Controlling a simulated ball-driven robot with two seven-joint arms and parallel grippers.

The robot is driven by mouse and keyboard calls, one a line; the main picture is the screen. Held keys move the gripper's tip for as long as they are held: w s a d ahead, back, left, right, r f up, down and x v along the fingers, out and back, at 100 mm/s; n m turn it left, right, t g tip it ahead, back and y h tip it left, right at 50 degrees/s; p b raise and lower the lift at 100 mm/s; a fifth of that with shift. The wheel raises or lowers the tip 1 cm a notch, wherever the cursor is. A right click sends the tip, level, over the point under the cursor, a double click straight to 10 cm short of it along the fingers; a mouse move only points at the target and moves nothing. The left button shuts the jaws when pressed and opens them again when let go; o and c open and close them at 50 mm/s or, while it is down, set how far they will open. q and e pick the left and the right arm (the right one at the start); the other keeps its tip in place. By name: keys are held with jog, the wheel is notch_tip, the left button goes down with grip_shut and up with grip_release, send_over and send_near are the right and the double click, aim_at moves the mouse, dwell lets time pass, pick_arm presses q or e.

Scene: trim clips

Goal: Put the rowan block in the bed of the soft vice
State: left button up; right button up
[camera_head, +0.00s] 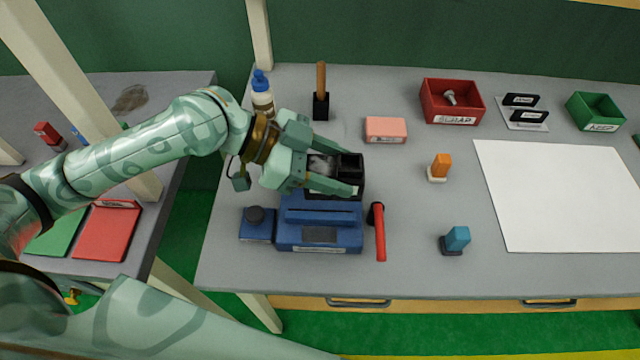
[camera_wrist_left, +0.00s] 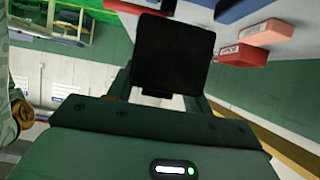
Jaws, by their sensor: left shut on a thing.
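My left gripper (camera_head: 333,166) is shut on a dark block (camera_head: 321,164) with a greyish, cloudy top, just behind the blue vice (camera_head: 320,211). In the left wrist view, a flat black face, seemingly of the held block (camera_wrist_left: 172,55), shows in front of my gripper. A black, box-like part (camera_head: 350,164) shows at the fingertips; I cannot tell whether it belongs to the block or stands behind it. My gripper hides part of the vice's far side. My right gripper is not in view. I cannot read any label naming the rowan block.
A pink block (camera_head: 386,128), a red bin (camera_head: 451,101), and orange (camera_head: 440,166) and teal (camera_head: 456,239) pieces stand to the right. A glue bottle (camera_head: 262,94) and a brush (camera_head: 321,94) stand behind.

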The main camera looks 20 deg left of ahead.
aim_at(323, 171)
pick_arm(q)
jog(key=f, duration=0.1)
jog(key=w+a+f, duration=0.1)
jog(key=shift+a+f+b, duration=0.2)
jog(key=shift+f+b, duration=0.1)
jog(key=shift+b, duration=0.1)
jog(key=shift+w+a+f, duration=0.15)
jog(key=shift+a+f, duration=0.25)
notch_tip(323, 171, down, 3)
jog(key=shift+w+a+f+b, duration=0.1)
jog(key=shift+a+f+b, duration=0.1)
jog(key=shift+b, duration=0.7)
jog(key=shift+r, duration=0.1)
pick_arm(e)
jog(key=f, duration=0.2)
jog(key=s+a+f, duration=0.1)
pick_arm(q)
jog(key=shift+f, duration=0.2)
jog(key=o, duration=1.1)
jog(key=shift+c, duration=0.2)
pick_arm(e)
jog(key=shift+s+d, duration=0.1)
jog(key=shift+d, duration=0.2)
